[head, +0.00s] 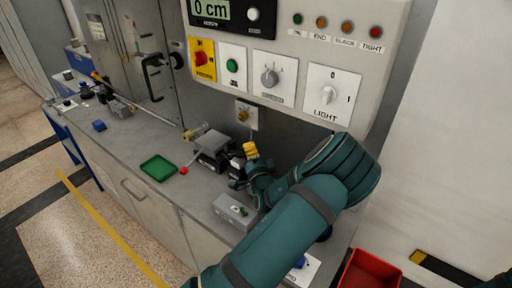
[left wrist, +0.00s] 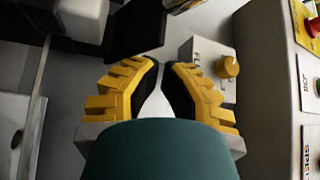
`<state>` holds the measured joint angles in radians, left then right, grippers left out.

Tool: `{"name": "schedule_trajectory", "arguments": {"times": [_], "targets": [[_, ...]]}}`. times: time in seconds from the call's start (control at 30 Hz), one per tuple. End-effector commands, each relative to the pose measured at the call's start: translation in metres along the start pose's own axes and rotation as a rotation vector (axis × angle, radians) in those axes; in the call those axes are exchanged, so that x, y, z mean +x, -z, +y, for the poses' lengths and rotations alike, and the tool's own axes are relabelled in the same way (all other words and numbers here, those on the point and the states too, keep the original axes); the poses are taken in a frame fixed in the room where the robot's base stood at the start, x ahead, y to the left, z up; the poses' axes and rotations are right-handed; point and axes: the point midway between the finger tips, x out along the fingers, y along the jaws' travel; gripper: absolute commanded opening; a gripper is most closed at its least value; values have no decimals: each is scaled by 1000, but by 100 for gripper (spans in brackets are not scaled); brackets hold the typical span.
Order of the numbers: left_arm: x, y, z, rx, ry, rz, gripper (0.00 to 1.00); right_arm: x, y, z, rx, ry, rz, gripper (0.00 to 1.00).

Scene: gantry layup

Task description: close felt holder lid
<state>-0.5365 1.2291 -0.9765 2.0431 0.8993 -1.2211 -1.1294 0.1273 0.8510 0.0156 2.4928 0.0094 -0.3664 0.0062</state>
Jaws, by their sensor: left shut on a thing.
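My left gripper (head: 250,150), with yellow ribbed fingers, is low over the bench beside a group of small dark boxes (head: 213,160). In the left wrist view, the fingertips (left wrist: 164,66) are drawn close together at the edge of a flat dark piece (left wrist: 137,28), which looks like the felt holder lid. The gripper is shut on it, though the contact is mostly hidden by the fingers. A grey plate (head: 209,140) sits tilted by the dark boxes. I cannot tell for sure which box is the felt holder. My right gripper is not in view.
A green tray (head: 158,168) and a red ball knob (head: 183,170) are left of the gripper. The control panel (head: 300,45) rises behind. A red bin (head: 370,276) is at lower right.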

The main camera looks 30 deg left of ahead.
Motion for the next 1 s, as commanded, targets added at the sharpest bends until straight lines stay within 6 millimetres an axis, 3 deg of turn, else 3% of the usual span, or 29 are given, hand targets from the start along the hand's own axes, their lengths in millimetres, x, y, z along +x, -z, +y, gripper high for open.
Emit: {"name": "schedule_trajectory", "arguments": {"times": [0.4, 1.0], "targets": [[-10, -12, 10, -107, 85, 1, 0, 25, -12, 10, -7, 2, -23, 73], [-14, -18, 14, -105, 83, -1, 0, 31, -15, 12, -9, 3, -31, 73]]}}
